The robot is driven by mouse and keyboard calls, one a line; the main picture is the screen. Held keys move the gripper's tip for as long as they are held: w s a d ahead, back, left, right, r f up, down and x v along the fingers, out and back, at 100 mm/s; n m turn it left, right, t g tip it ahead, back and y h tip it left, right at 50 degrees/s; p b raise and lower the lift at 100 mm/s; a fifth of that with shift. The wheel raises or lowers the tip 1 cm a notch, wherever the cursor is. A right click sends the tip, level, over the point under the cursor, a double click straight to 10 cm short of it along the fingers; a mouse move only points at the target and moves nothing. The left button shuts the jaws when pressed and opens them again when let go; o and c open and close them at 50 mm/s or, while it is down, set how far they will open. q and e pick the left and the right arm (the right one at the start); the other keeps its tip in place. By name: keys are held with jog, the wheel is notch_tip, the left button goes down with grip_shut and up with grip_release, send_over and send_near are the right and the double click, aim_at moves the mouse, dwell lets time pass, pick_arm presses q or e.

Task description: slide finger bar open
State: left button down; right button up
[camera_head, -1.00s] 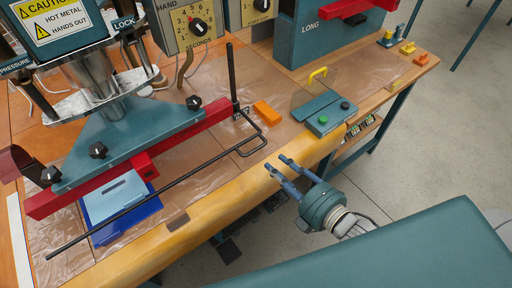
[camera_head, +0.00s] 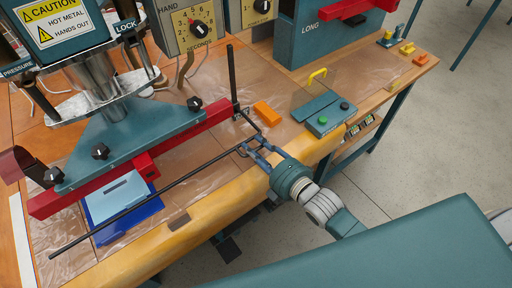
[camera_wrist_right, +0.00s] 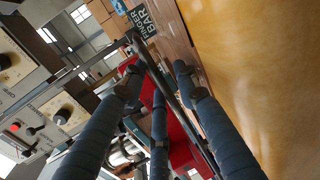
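The finger bar (camera_head: 150,202) is a long thin black rod that runs along the front of the table, with a bent loop at its right end. My right gripper (camera_head: 254,148) is at this loop, its blue fingers reaching in from the front edge. In the right wrist view the fingers (camera_wrist_right: 157,72) stand apart, with the black bar (camera_wrist_right: 172,92) running between them. Whether a finger touches the bar is unclear. A "FINGER BAR" label (camera_wrist_right: 144,20) shows near the bar's end. My left gripper is not in view.
The welding press has a red bar (camera_head: 180,135) and black knobs above the finger bar. A blue sheet (camera_head: 150,208) lies beneath. An orange block (camera_head: 266,112) and a button box (camera_head: 332,119) sit to the right. The table's padded yellow edge (camera_head: 165,255) is in front.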

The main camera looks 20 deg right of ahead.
grip_shut()
notch_tip(320, 180, up, 19)
jog(key=p, duration=1.7)
jog(key=shift+r, duration=0.1)
grip_release()
jog(key=v, duration=1.2)
